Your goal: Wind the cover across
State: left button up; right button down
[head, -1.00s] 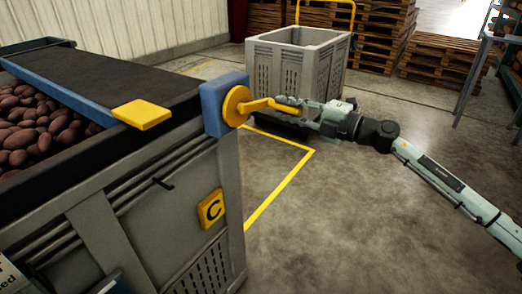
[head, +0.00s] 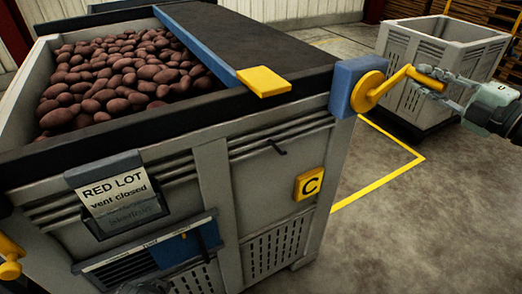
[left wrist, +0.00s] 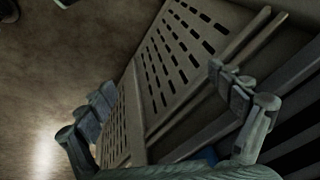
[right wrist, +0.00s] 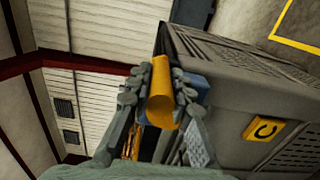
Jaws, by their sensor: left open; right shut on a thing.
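The dark cover (head: 265,38) lies over the right part of a grey bin (head: 215,165), with a blue bar (head: 205,50) along its left edge and a yellow tab (head: 264,82) at the bar's near end. The left part of the bin is uncovered. A yellow crank (head: 371,90) sits on a blue block (head: 345,84) at the bin's near right corner. My right gripper (head: 436,84) is shut on the crank's handle (right wrist: 160,92). My left gripper (left wrist: 165,100) is open and empty in the left wrist view, in front of the slotted bin wall (left wrist: 165,70).
Dark red potatoes (head: 115,85) fill the uncovered part. The bin front carries a "RED LOT vent closed" card (head: 115,188), a blue slider panel (head: 180,247) and a yellow C plate (head: 309,183). An empty grey crate (head: 435,45) stands behind right. Floor right of the bin is clear.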

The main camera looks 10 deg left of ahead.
jog(key=s+a+r, duration=0.3)
jog(key=a+r, duration=0.1)
jog(key=r, duration=0.1)
jog(key=shift+s+a, duration=0.15)
dwell(0.4)
